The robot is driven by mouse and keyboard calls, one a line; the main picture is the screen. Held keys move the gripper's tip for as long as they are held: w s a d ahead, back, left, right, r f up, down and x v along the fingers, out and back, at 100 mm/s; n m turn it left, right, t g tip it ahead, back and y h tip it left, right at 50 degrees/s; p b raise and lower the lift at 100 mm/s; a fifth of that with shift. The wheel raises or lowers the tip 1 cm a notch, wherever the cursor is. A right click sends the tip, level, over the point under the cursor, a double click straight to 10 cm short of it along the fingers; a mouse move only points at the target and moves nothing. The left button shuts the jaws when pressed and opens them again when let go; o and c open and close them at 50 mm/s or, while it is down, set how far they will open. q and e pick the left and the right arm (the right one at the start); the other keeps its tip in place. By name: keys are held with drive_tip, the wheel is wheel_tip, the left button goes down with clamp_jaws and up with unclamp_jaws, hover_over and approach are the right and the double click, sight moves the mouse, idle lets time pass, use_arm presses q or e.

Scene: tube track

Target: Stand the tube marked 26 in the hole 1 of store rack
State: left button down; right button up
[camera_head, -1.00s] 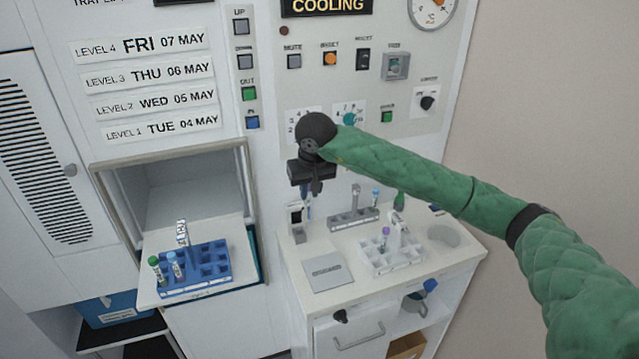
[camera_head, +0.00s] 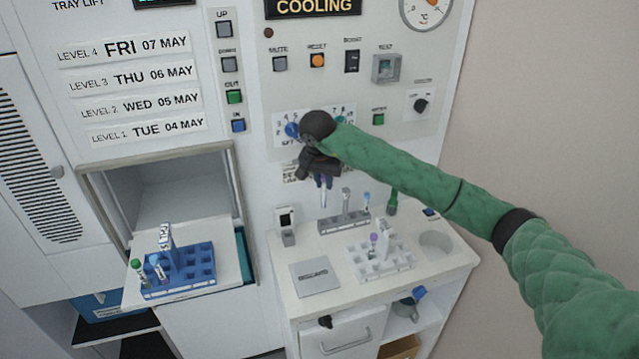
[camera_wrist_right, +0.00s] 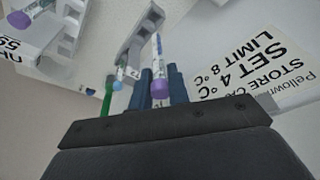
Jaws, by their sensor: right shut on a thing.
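My right gripper (camera_head: 323,182) is shut on a purple-capped tube, above the back of the white counter. In the right wrist view the tube (camera_wrist_right: 158,65) sits between the blue fingers (camera_wrist_right: 160,88), cap towards the palm; its number is not readable. In the head view it hangs roughly upright, mostly hidden by the gripper. A blue rack (camera_head: 207,270) stands on the tray at the left with several tubes at its left side and many free holes. I cannot read which rack is the store rack or its hole numbers. My left gripper is not in view.
A grey rack (camera_head: 334,224) with a blue-capped tube stands below and right of the gripper. A white rack (camera_head: 400,262) with a purple-capped tube is in front of it. A small device (camera_head: 287,226) and a grey plate (camera_head: 315,277) are on the left counter.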

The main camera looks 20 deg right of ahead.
sight(323, 192)
drive_tip(key=shift+s+a+r+m, duration=0.1)
drive_tip(key=shift+m, duration=0.5)
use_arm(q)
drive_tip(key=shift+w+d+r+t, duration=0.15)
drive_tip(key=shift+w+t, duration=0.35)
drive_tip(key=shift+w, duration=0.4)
use_arm(e)
drive_tip(key=shift+f, duration=2.05)
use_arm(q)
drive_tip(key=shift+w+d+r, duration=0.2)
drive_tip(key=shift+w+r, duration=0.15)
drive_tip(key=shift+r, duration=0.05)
use_arm(e)
drive_tip(key=shift+f, duration=0.4)
use_arm(q)
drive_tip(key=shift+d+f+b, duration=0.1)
drive_tip(key=shift+b, duration=0.2)
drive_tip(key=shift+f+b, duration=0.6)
drive_tip(key=shift+b, duration=0.05)
use_arm(e)
drive_tip(key=shift+f, duration=0.1)
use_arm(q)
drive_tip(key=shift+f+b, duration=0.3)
use_arm(e)
drive_tip(key=shift+f, duration=0.1)
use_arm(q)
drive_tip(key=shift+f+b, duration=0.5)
use_arm(e)
drive_tip(key=shift+f, duration=0.15)
